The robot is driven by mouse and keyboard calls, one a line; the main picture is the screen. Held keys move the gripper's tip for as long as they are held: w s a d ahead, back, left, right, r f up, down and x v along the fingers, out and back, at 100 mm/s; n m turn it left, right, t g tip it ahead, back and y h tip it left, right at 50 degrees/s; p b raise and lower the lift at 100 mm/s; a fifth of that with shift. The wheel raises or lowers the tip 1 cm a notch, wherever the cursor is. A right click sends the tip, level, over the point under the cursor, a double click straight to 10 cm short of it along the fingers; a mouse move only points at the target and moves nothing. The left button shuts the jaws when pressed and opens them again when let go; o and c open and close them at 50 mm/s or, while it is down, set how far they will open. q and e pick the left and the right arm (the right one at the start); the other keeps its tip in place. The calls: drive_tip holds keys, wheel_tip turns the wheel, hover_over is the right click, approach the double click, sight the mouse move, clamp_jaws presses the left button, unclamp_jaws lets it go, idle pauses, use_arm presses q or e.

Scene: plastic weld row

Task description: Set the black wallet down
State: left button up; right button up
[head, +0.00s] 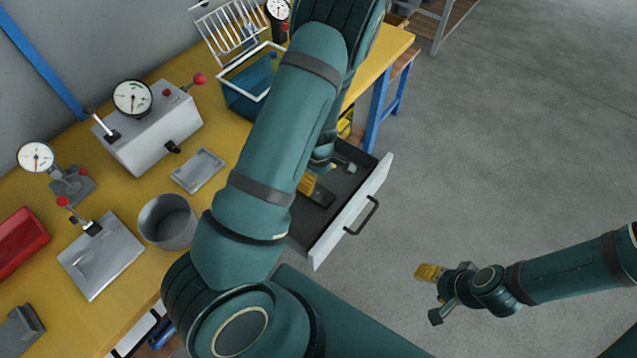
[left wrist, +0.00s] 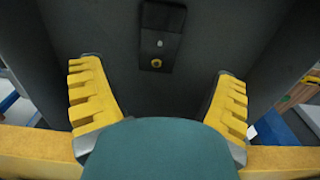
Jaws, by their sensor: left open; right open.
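The black wallet (left wrist: 162,35) lies on the dark floor of the open drawer in the left wrist view, with a small brass snap near its near end. In the head view a dark flat piece beside my yellow finger looks like the wallet (head: 322,196), partly hidden by my left arm. My left gripper (head: 319,177) is inside the drawer (head: 345,222). In the left wrist view the left gripper (left wrist: 155,70) has its yellow fingers spread wide, one on each side of the wallet and apart from it. My right gripper (head: 434,294) is open and empty over the floor.
The yellow bench (head: 225,140) carries a grey cup (head: 168,222), a small tray (head: 198,170), a blue bin (head: 245,95), a gauge box (head: 150,125) and a red case (head: 20,242). The drawer's white front stands out over clear concrete floor.

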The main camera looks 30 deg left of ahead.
use_arm(q)
drive_tip(key=shift+r+p, duration=0.45)
drive_tip(key=shift+r, duration=1.45)
